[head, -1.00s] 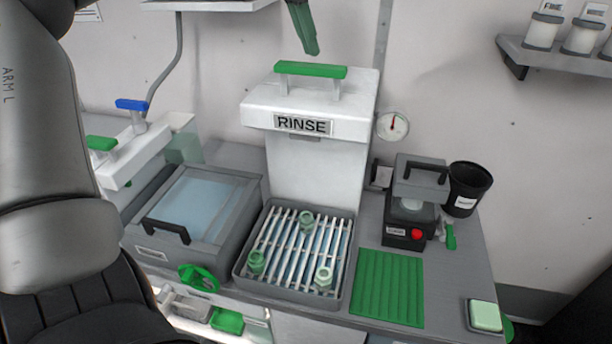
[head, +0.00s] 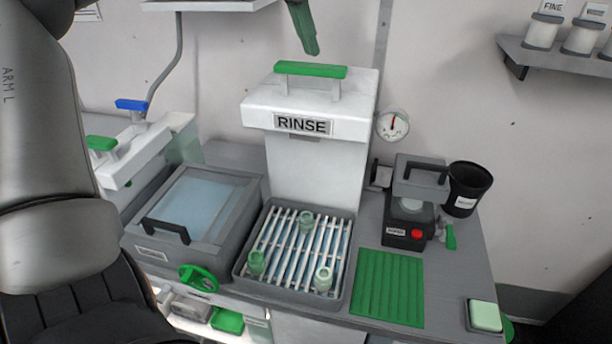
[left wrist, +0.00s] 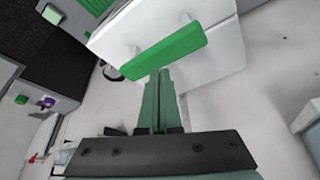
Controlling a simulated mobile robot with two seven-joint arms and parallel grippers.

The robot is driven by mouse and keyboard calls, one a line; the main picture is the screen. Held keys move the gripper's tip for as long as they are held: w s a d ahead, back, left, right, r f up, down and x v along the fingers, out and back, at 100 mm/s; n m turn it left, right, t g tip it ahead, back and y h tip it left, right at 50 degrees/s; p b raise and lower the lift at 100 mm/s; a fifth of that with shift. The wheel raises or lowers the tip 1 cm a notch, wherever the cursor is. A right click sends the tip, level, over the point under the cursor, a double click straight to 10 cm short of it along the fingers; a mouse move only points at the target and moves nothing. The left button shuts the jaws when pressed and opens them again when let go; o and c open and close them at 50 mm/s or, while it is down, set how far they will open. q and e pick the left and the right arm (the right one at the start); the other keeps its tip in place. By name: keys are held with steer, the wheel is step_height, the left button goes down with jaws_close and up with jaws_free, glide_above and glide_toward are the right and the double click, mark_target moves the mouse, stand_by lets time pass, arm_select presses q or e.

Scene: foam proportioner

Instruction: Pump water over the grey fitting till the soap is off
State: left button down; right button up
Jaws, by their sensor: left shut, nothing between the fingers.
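The white RINSE pump (head: 318,165) stands behind a slatted tray, with a green handle (head: 310,69) on top that is raised on posts. Three small pale green-grey fittings sit apart on the slats: at the back (head: 306,221), left (head: 257,262) and front right (head: 323,278). I cannot tell which is the grey one, or whether soap is on them. My left gripper (head: 312,50), with green fingers, is shut and empty just above the handle. In the left wrist view its fingertips (left wrist: 160,73) are at the handle's edge (left wrist: 165,52); contact is unclear. My right gripper is not in view.
Left of the tray (head: 240,283) is a lidded grey basin (head: 190,205). Further left is another white pump with a green handle (head: 101,143). To the right are a green ribbed mat (head: 388,288), a dark device (head: 405,232) and a black cup (head: 468,188).

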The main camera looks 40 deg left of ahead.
mark_target(307, 66)
arm_select(q)
steer(key=shift+f, duration=0.15)
steer(key=shift+s+f+b, duration=0.1)
steer(key=shift+f+b, duration=0.25)
steer(key=shift+f, duration=2.2)
steer(key=shift+r, duration=0.1)
steer(key=shift+r+p, duration=0.8)
steer(key=shift+r, duration=1.75)
steer(key=shift+r, duration=0.1)
steer(key=shift+r, duration=2.9)
